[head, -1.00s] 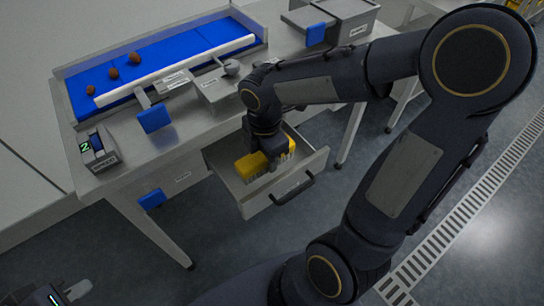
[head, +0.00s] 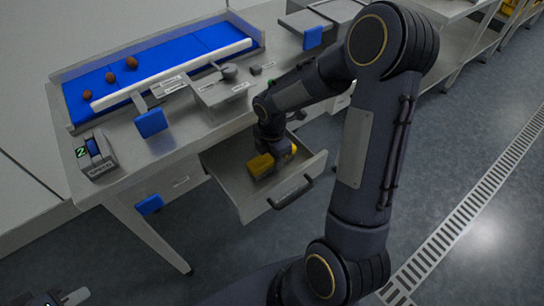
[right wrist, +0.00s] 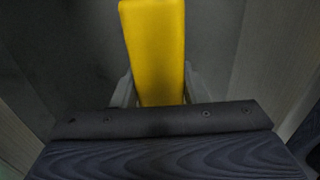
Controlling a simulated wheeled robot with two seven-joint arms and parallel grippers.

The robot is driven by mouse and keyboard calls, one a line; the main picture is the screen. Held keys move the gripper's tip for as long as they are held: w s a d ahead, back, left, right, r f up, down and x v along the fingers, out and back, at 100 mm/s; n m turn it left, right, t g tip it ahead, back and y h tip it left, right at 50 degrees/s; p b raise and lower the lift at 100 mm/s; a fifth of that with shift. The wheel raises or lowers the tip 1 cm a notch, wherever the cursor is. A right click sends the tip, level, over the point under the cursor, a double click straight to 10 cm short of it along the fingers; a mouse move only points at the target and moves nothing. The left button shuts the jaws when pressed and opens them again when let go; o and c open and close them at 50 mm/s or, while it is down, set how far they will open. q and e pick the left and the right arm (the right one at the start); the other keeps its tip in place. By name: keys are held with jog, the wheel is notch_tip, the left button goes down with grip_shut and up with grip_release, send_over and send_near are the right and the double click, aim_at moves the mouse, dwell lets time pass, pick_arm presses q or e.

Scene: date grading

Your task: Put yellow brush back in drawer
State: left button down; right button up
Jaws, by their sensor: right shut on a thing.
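The yellow brush (head: 261,166) shows inside the outline of the open drawer (head: 258,207), below the worktable. My right gripper (head: 273,153) reaches down over the drawer and is shut on the brush. In the right wrist view the brush's yellow body (right wrist: 155,45) stands between the two fingers (right wrist: 158,90). I cannot tell whether the brush touches the drawer floor. Part of it is hidden by the gripper. My left gripper (head: 77,297) is at the lower left, mostly cut off by the frame edge, far from the drawer.
The grey worktable (head: 185,143) carries a blue sorting tray (head: 190,50) with several brown dates (head: 132,62). A small device with a green digit (head: 97,155) stands at the table's left corner. The drawer handle (head: 291,194) faces outward.

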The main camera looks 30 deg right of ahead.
jog(key=shift+f, duration=0.15)
jog(key=o, duration=1)
jog(key=shift+c, duration=0.2)
jog(key=shift+r, duration=0.5)
notch_tip(320, 180, up, 11)
jog(key=p, duration=0.1)
jog(key=s+a+r+m+t+y, duration=0.2)
jog(key=s+a+r+m, duration=0.1)
jog(key=s+m, duration=0.6)
jog(key=s+a+r+m+t+y, duration=0.1)
jog(key=s+a+r+m+t, duration=0.2)
jog(key=s+m, duration=0.5)
jog(key=a+r+m, duration=0.1)
jog(key=m, duration=0.2)
jog(key=shift+s+m+t+y, duration=0.3)
jog(key=shift+s+y, duration=0.05)
jog(key=shift+y, duration=0.05)
